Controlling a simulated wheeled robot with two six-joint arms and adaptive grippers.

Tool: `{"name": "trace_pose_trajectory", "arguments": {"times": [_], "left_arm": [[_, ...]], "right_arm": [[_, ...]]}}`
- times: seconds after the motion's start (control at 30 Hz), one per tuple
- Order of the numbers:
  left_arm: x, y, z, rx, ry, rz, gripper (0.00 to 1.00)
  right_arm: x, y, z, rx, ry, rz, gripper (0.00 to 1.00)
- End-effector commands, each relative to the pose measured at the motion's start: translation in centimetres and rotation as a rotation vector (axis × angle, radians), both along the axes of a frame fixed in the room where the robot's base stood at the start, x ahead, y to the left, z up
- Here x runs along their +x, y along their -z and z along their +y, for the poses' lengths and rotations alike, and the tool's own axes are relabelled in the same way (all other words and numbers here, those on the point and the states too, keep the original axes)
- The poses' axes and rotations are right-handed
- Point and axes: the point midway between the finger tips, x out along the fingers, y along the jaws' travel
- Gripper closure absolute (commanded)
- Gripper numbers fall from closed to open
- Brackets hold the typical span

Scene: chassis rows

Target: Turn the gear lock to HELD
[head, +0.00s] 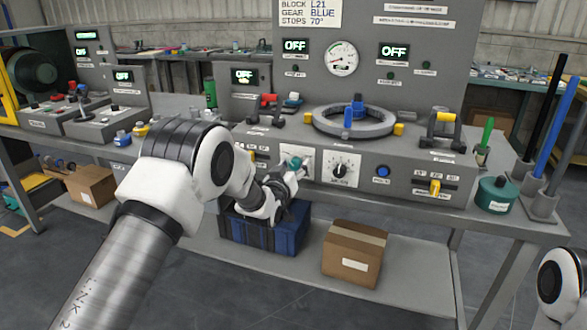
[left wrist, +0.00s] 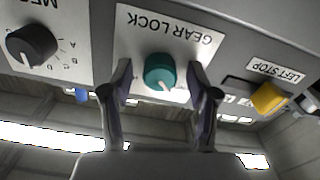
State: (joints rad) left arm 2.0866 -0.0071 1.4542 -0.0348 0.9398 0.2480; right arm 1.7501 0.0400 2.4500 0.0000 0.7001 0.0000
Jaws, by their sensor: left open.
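The gear lock is a teal round knob (left wrist: 159,72) on a white plate lettered GEAR LOCK, which appears upside down in the left wrist view. Its white pointer mark points down and slightly right in that picture. I cannot read the position words. My left gripper (left wrist: 158,80) is open, with one finger on each side of the knob and a visible gap to each. In the head view my left gripper (head: 299,169) is at the front panel of the console (head: 405,171), largely covering the gear lock plate (head: 292,151). My right gripper is out of view.
A black dial (head: 340,169) sits just right of the gear lock, and a yellow left stop slider (left wrist: 269,98) is on its other side. A ring gear (head: 353,121) stands on the console top. A blue crate (head: 290,238) and cardboard box (head: 354,254) are on the shelf below.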

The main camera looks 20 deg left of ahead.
Motion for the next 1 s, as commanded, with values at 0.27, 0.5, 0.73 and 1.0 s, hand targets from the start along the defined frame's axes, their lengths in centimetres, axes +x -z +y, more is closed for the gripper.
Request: {"name": "trace_pose_trajectory", "arguments": {"times": [0.27,0.5,0.73,1.0], "left_arm": [[-0.05,0.05,0.0,0.0,0.0,0.001,0.97],[-0.07,0.06,0.01,0.003,0.0,0.001,1.0],[-0.08,0.11,0.02,0.048,0.0,-0.001,1.0],[-0.08,0.18,0.03,0.207,0.0,-0.006,1.0]], "right_arm": [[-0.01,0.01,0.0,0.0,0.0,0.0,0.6],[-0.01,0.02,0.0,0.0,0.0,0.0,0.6],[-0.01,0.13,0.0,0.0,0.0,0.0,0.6],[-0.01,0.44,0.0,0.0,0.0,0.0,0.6]]}}
